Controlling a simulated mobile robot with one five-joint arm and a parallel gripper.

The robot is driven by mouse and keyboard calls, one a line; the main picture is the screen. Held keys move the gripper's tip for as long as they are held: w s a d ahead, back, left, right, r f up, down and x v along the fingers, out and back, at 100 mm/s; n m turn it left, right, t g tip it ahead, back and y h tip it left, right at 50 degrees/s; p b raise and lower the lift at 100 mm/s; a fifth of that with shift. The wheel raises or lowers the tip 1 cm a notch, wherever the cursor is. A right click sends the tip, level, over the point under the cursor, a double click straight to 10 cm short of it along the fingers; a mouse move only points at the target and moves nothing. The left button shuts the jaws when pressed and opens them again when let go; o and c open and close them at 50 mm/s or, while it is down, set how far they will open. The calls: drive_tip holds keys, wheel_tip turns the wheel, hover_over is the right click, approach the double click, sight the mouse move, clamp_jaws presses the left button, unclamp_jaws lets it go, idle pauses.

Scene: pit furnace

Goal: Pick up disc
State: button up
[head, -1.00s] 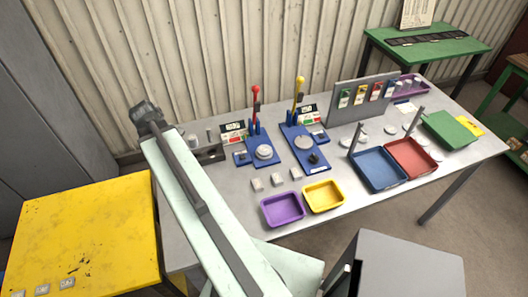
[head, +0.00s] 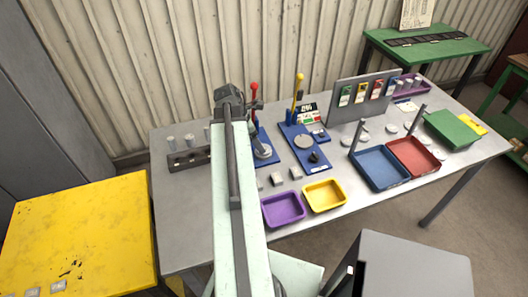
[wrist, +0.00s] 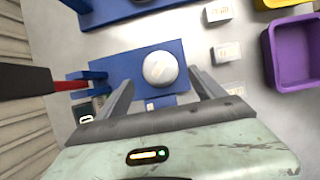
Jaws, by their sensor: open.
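A round grey disc (wrist: 160,68) lies on a blue press base (wrist: 118,66). In the head view the disc (head: 264,152) shows just right of my arm, which hides part of that base. My gripper (wrist: 161,82) is open and empty. In the wrist view its two fingers point toward the disc, one to each side of its near edge, and the disc lies just beyond the fingertips. I cannot tell the height between them. Several more pale discs (head: 391,128) lie on the table near the trays.
A red-handled lever (wrist: 30,82) stands beside the base. A second blue press (head: 305,147) with a yellow handle is to its right. A holder (head: 189,159) stands left.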

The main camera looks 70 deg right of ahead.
drive_tip(key=b+x, duration=0.4)
drive_tip(key=x, duration=0.1)
drive_tip(key=shift+r, duration=0.15)
clamp_jaws()
drive_tip(key=shift+r, duration=0.1)
